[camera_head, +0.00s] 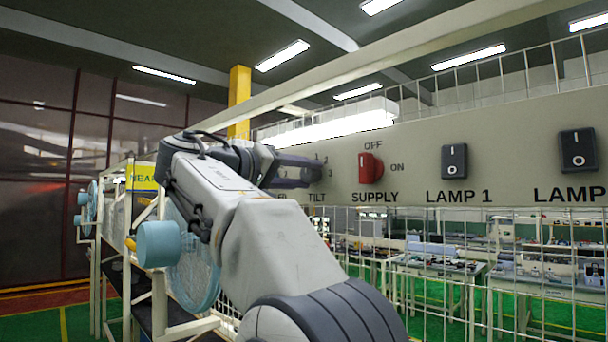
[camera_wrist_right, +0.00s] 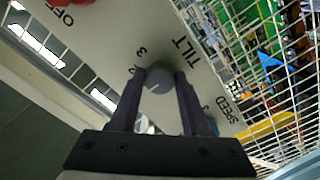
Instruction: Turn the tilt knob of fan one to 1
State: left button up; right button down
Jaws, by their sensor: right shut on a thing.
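The grey round tilt knob (camera_wrist_right: 158,79) sits on the panel beside the word TILT in the right wrist view. My right gripper (camera_wrist_right: 159,74) is shut on it, one dark finger on each side. In the head view my right gripper (camera_head: 312,173) reaches the panel (camera_head: 415,140) just above the TILT label and hides most of the knob. Digits of the scale show near the fingers, among them a 3. I cannot read the knob's setting. A light blue fan (camera_head: 194,268) stands behind my right arm, partly hidden. My left gripper is not in view.
Right of the tilt knob are the red SUPPLY knob (camera_head: 370,168), the LAMP 1 switch (camera_head: 454,161) and another lamp switch (camera_head: 577,150). The SPEED label (camera_wrist_right: 229,109) is on the tilt knob's other side. A wire grid (camera_head: 470,260) hangs below the panel. Another blue fan (camera_head: 87,207) is far left.

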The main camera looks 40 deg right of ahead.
jog(key=shift+c, duration=1.9)
grip_release()
jog(key=shift+a, duration=0.1)
jog(key=shift+a+f, duration=0.1)
jog(key=shift+a, duration=0.3)
jog(key=a+b, duration=0.1)
jog(key=a, duration=0.8)
jog(key=shift+s+a+b, duration=0.25)
jog(key=shift+s+b, duration=0.15)
